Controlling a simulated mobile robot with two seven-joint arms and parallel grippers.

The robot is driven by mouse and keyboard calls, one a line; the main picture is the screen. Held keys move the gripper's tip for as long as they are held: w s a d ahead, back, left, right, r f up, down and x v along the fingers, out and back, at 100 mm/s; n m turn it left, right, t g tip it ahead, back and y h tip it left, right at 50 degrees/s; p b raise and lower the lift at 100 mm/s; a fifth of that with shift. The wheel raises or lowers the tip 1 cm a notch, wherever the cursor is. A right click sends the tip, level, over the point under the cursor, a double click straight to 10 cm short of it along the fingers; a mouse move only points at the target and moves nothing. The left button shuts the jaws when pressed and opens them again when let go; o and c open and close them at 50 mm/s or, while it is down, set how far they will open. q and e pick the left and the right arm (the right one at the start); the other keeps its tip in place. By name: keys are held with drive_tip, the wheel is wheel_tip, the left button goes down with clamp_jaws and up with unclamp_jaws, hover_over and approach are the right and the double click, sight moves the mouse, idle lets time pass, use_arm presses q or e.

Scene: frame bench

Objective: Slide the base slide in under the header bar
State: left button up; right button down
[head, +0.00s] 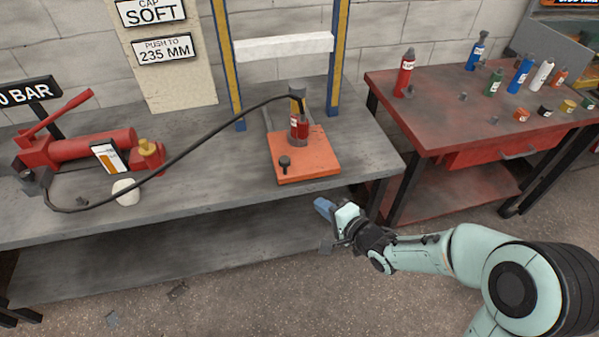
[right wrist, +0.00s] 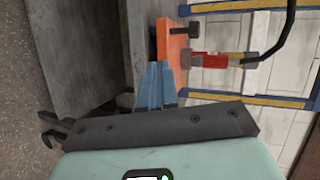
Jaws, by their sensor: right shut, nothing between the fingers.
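The base slide is an orange plate (head: 315,160) on the grey bench, with a black knob (head: 285,163) at its front left and a grey and red cylinder (head: 299,130) standing on it. The white header bar (head: 284,47) spans two blue and yellow posts behind and above the plate. The cylinder stands in front of the bar's line. My right gripper (head: 325,208) is shut and empty, just off the bench's front edge and below the plate. In the right wrist view its blue fingertips (right wrist: 155,80) point toward the orange plate (right wrist: 175,60), apparently not touching it. My left gripper is not in view.
A black hose runs from the cylinder to a red hand pump (head: 85,150) at left. A white rounded piece (head: 125,191) lies near the pump. A red side table (head: 450,120) with several bottles stands at right.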

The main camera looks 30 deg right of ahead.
drive_tip(key=b, duration=0.4)
approach(287, 172)
drive_tip(key=x, duration=0.5)
drive_tip(key=shift+f, duration=0.35)
drive_tip(key=shift+w+a, duration=0.1)
drive_tip(key=shift+w, duration=0.55)
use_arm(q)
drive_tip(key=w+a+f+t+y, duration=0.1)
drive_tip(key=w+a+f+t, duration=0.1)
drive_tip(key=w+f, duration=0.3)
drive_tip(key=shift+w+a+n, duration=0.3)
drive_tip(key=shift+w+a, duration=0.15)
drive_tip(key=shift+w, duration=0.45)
use_arm(e)
drive_tip(key=shift+r, duration=0.1)
